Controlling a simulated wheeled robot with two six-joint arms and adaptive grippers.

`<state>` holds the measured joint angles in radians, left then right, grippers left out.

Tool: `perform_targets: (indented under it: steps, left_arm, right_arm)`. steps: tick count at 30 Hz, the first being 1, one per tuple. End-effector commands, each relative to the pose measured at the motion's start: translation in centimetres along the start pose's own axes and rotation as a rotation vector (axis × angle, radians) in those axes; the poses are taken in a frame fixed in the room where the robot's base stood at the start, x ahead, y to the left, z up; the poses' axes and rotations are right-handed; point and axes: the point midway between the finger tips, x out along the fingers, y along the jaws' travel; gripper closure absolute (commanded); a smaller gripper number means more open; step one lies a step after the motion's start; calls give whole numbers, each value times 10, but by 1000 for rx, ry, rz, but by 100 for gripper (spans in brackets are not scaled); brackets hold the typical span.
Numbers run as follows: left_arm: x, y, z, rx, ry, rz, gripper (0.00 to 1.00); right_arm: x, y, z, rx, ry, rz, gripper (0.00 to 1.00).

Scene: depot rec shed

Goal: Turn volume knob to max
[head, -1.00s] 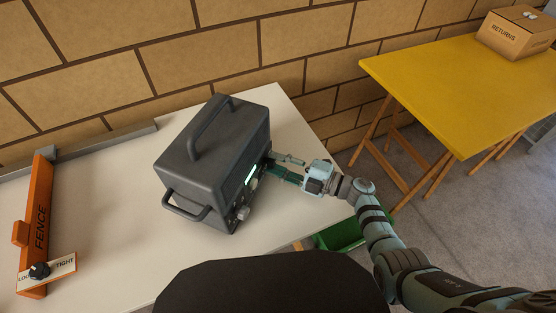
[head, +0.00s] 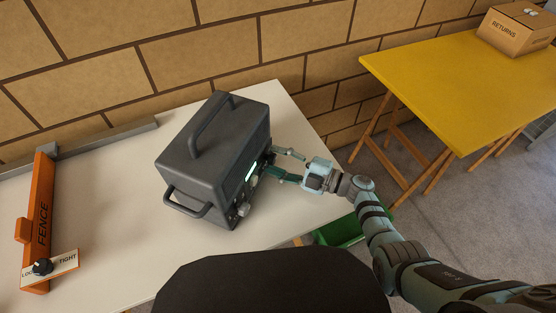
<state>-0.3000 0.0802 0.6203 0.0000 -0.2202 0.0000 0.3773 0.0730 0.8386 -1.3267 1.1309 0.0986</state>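A dark grey box-shaped unit (head: 205,165) with a top handle stands on the white table. Its front faces right and shows a lit green display (head: 251,171). A pale knob (head: 243,209) sits at the near end of that front, and another knob (head: 254,181) sits beside the display. I cannot read any labels, so I cannot tell which is the volume knob. My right gripper (head: 271,161) is at the far end of the front, with its two fingers apart and pointing at the face. Contact with anything between the fingertips is not clear. My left gripper is out of view.
The white table (head: 125,215) has free room left of the unit. An orange fence (head: 40,215) with a black knob (head: 42,267) on a plate stands at the far left. A green bin (head: 342,231) is below the right edge. A yellow table (head: 450,85) holds a returns box (head: 512,38).

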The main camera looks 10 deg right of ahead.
Motion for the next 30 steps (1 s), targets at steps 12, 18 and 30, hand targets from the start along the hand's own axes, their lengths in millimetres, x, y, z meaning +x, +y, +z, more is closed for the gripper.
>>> perform_targets:
  steps: [12, 18, 30]
  left_arm:
    - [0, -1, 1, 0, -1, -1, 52]
    - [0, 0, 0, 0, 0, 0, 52]
    - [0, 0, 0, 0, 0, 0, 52]
  right_arm:
    - [-17, 0, 1, -4, -1, 0, 52]
    - [-71, 0, 0, -4, -2, -3, 52]
    - [-121, 1, 0, -2, 2, 2, 52]
